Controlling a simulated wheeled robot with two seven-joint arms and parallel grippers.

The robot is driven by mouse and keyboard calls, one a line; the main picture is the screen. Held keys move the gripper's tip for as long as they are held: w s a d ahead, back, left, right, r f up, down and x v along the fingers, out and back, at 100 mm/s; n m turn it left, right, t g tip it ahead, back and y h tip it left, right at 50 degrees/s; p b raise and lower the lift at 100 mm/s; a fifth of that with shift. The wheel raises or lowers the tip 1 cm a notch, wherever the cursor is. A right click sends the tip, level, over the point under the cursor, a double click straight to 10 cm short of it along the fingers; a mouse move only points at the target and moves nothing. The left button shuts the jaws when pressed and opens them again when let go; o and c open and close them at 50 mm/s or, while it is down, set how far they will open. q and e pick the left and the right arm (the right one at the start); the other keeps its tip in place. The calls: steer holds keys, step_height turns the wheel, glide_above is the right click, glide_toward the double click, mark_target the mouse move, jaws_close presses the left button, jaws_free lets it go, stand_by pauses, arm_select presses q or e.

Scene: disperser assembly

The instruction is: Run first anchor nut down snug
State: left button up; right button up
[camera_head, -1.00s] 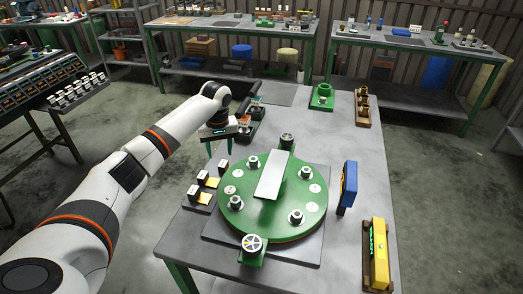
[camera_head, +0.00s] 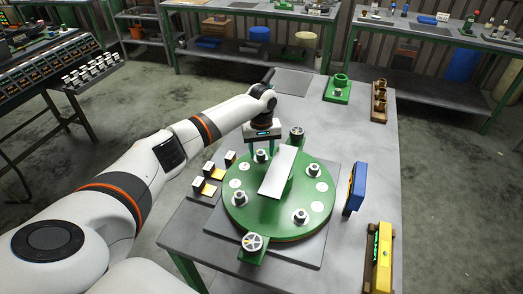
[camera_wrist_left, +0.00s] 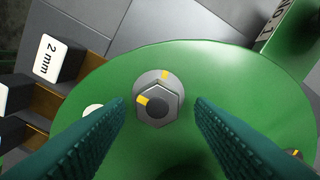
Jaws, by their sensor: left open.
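A green round plate (camera_head: 250,215) on the table carries several anchor nuts on studs. My left gripper (camera_head: 262,148) points down over the nut at the plate's far left side (camera_head: 260,157). In the left wrist view this hex nut (camera_wrist_left: 163,107) sits on a washer (camera_wrist_left: 150,78) between the two open teal fingers, with a visible gap on each side. The nut has a yellow mark at its left, and the washer has a yellow mark at its top. Other nuts stand at the left (camera_head: 240,198), front right (camera_head: 300,216) and right (camera_head: 308,170). My right gripper is out of view.
A pale raised bar (camera_head: 278,172) crosses the plate's middle, close to my left gripper. Spacer blocks, one labelled 2 mm (camera_wrist_left: 48,58), sit left of the plate. A blue device (camera_head: 355,187) and a yellow device (camera_head: 379,256) stand at the right.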

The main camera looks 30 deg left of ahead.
arm_select(q)
steer(key=shift+s+f, duration=0.15)
steer(key=shift+f, duration=0.4)
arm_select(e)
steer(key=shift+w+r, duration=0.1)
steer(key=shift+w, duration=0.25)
arm_select(q)
steer(key=c, duration=1)
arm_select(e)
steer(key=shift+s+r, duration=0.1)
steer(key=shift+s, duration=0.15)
arm_select(q)
steer(key=shift+r+m, duration=0.1)
steer(key=shift+m, duration=0.2)
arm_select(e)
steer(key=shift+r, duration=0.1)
